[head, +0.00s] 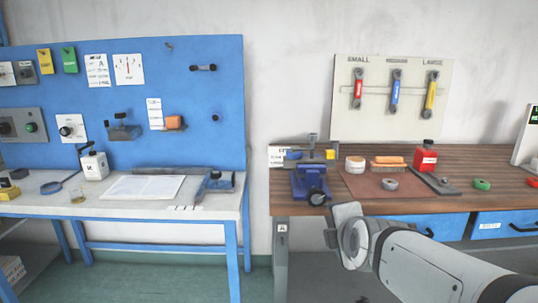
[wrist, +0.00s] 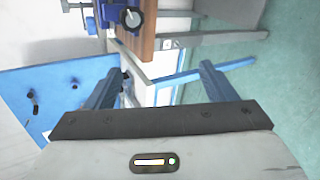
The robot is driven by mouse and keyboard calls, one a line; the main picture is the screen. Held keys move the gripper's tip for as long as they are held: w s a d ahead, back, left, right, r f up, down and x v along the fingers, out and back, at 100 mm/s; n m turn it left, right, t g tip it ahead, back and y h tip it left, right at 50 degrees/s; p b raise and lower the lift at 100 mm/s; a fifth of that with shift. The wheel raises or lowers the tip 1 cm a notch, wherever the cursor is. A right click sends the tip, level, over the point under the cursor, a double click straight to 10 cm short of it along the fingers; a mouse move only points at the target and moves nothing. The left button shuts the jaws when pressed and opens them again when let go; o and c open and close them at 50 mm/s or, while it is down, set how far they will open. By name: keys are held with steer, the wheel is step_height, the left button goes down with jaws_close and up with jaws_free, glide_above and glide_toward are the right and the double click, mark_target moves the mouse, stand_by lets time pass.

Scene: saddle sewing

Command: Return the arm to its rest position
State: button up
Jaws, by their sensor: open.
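My gripper (wrist: 160,82) shows in the wrist view with its two blue-grey fingers wide apart and nothing between them. It points over open space, with the gap between the two benches beyond it. In the head view my arm (head: 420,262) reaches in from the lower right, in front of the wooden bench; its fingers cannot be made out there. The wooden bench (head: 450,200) carries a blue vise (head: 310,183), which also shows at the top of the wrist view (wrist: 131,18).
A white-topped blue bench (head: 110,205) with a pegboard (head: 200,100) stands at left. A red container (head: 425,158), an orange brush (head: 388,163) and a brown mat (head: 365,188) are on the wooden bench. Blue drawers (head: 500,226) sit below it. The green floor (wrist: 285,75) between benches is clear.

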steer(key=s+r+m+g+p, duration=0.2)
steer(key=s+m+g+p, duration=0.7)
steer(key=s+m, duration=0.8)
steer(key=shift+d+r+m+p, duration=0.3)
steer(key=shift+m+p, duration=1.2)
steer(key=shift+p, duration=0.4)
